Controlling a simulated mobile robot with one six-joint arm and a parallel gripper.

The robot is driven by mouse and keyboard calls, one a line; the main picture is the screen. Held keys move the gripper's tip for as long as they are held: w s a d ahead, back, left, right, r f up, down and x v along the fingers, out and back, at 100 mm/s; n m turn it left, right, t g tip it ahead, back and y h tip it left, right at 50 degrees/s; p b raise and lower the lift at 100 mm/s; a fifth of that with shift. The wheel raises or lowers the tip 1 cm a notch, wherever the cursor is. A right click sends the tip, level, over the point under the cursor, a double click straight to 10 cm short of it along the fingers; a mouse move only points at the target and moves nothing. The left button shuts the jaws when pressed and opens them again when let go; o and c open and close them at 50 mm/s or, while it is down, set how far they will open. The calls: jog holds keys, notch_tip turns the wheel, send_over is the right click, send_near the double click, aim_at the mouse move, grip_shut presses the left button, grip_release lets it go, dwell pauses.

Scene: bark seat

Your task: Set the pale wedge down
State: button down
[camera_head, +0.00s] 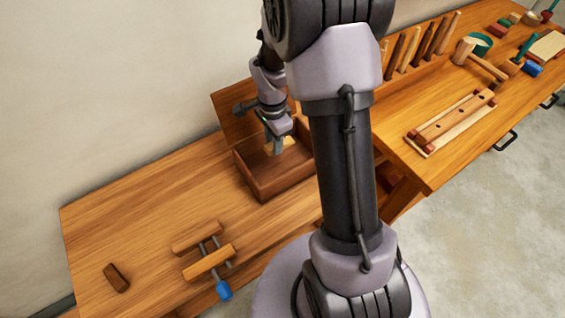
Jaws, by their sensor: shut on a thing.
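My gripper (277,147) points down into the open wooden box (272,188) and is shut on the wedge. The arm's fingers hide the middle of the wedge. I cannot tell whether the wedge touches the box floor. The box's lid (229,106) stands open at the back.
A wooden clamp with a blue handle (208,264) and a dark brown block (116,278) lie on the bench at the left. My arm hides the box's right side.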

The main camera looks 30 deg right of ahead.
aim_at(276, 168)
notch_tip(276, 168, down, 10)
jog(key=b, duration=0.4)
jog(key=shift+d+r, duration=0.1)
jog(key=c, duration=1.6)
grip_release()
jog(key=shift+f, duration=0.2)
jog(key=o, duration=0.5)
jog(key=shift+c, duration=0.2)
